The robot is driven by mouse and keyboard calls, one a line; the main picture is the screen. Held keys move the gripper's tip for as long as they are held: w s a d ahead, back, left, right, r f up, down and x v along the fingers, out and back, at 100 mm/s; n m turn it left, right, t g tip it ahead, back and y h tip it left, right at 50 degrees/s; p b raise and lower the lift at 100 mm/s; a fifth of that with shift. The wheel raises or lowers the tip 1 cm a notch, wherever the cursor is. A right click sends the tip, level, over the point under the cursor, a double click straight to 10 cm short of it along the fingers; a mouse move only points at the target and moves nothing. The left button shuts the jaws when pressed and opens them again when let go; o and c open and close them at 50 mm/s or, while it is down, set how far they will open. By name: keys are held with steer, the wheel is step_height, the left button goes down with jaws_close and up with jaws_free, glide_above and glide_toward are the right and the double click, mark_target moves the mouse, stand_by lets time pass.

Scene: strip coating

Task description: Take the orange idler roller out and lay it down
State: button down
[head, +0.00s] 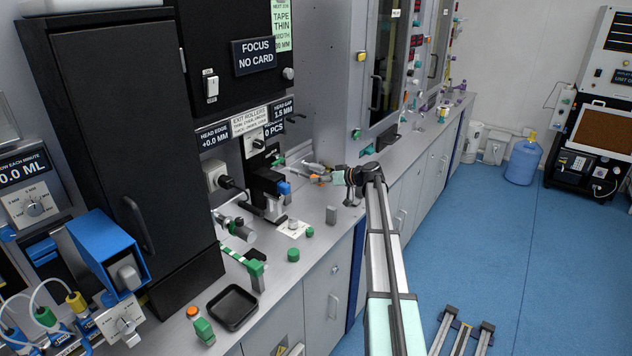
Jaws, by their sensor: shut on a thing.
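My gripper (317,172) is at the end of my arm, pointing left over the counter beside the coating machine's black exit unit. It is shut on a small orange piece (319,178), which looks like the orange idler roller. The fingers partly hide it, and it is too small to tell whether it is still touching its mount. The black unit (266,185) with a blue part (284,188) stands just left of the gripper.
On the counter are a green cylinder (293,255), a grey-green cylinder (331,215), a white card (293,228) with small parts, a black tray (232,307) and an orange-topped piece (193,311).

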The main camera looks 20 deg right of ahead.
steer(key=shift+s+d+b, duration=0.3)
steer(key=shift+s+d, duration=0.15)
steer(key=shift+s, duration=0.35)
steer(key=shift+s+d+b, duration=0.25)
steer(key=shift+s+d, duration=0.15)
steer(key=shift+s, duration=0.4)
steer(key=shift+s+f+b, duration=0.1)
steer(key=shift+b, duration=0.25)
steer(key=shift+s+d, duration=0.1)
steer(key=s+d+b, duration=0.2)
steer(key=s+d, duration=0.2)
steer(key=s, duration=0.3)
steer(key=s+d+b, duration=0.2)
steer(key=s+d, duration=0.1)
steer(key=s, duration=0.4)
steer(key=shift+d+b, duration=0.3)
steer(key=shift+d, duration=0.1)
steer(key=shift+r, duration=0.2)
